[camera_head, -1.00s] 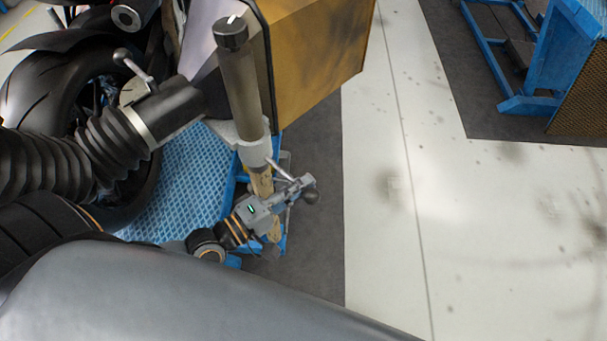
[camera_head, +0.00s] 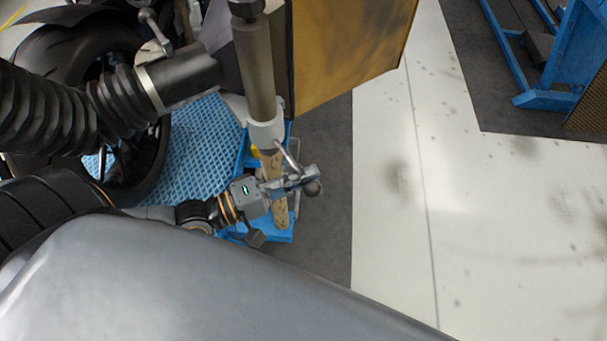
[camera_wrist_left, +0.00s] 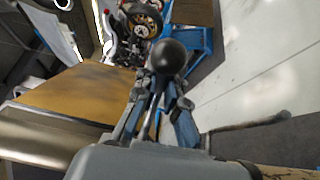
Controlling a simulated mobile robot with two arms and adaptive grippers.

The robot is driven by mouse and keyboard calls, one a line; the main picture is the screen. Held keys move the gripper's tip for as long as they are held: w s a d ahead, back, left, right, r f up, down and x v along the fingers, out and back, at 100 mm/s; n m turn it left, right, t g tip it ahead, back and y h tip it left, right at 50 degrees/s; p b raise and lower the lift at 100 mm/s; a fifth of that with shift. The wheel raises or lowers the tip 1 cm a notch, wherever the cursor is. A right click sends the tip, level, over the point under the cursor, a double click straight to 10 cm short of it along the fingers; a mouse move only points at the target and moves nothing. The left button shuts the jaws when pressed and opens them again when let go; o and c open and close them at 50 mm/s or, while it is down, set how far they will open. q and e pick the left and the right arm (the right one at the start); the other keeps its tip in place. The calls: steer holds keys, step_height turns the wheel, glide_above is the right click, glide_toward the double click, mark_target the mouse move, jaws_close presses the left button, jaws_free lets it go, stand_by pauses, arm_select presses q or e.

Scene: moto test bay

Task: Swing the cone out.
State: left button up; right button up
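A black ribbed hose (camera_head: 75,112) comes in from the left and ends in a dark cylinder (camera_head: 183,76) with a pale clamp ring. Beyond it a dark piece, perhaps the cone's narrow end, runs behind the upright grey post (camera_head: 257,65); the cone's full shape is hidden. A pale collar (camera_head: 266,131) sits on the post, with a thin metal lever (camera_head: 289,160) below it. My left gripper (camera_head: 297,182) is at this lever's lower end. In the left wrist view its fingers (camera_wrist_left: 161,92) close around the rod just below a black ball knob (camera_wrist_left: 169,57). My right gripper is out of view.
A brown-yellow panel (camera_head: 350,40) stands just right of the post. A motorcycle wheel (camera_head: 75,75) and a blue grating (camera_head: 205,140) are at left. A blue frame (camera_head: 560,60) stands at upper right. The pale floor (camera_head: 400,230) between is clear.

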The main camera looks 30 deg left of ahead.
arm_select(q)
steer(key=o, duration=0.4)
steer(key=v, duration=1.2)
steer(key=shift+w, duration=0.1)
steer(key=shift+f, duration=0.1)
stand_by(0.4)
